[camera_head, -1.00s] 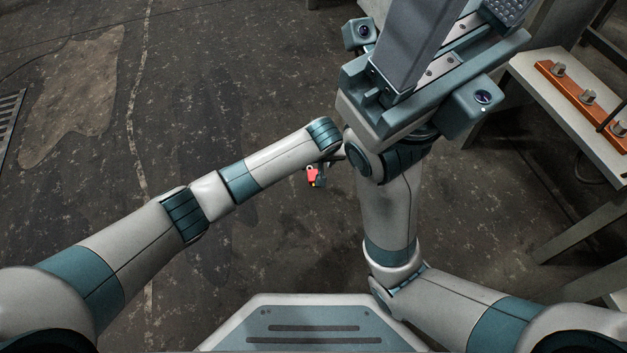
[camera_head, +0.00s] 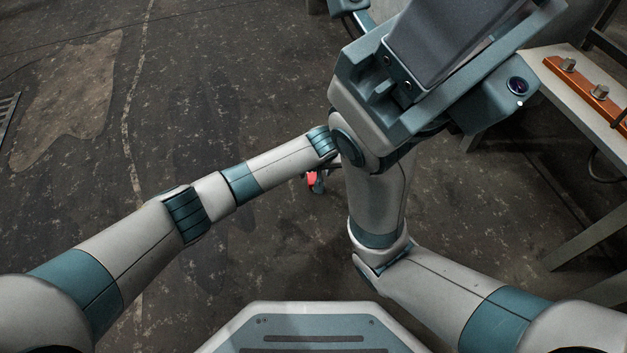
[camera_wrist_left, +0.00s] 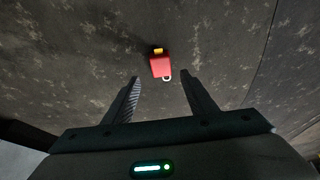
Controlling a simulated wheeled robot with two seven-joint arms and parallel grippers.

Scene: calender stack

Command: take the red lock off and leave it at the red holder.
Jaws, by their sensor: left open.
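The red lock (camera_head: 312,179) shows just below my left wrist in the head view, partly covered by the hand. In the left wrist view the red lock (camera_wrist_left: 160,67) has a yellow piece at its top and a pale ring at its lower right. My left gripper (camera_wrist_left: 159,76) is open, and the lock appears ahead of its fingertips, between their lines. I see no finger touching it, and I cannot tell its height above the floor. My right gripper's fingers are out of view. No clearly red holder shows.
An orange bar (camera_head: 583,80) with metal pegs lies on a pale bench (camera_head: 546,62) at the right. My right arm fills the upper middle, close to my left wrist. The dark floor (camera_head: 230,80) at the left is clear.

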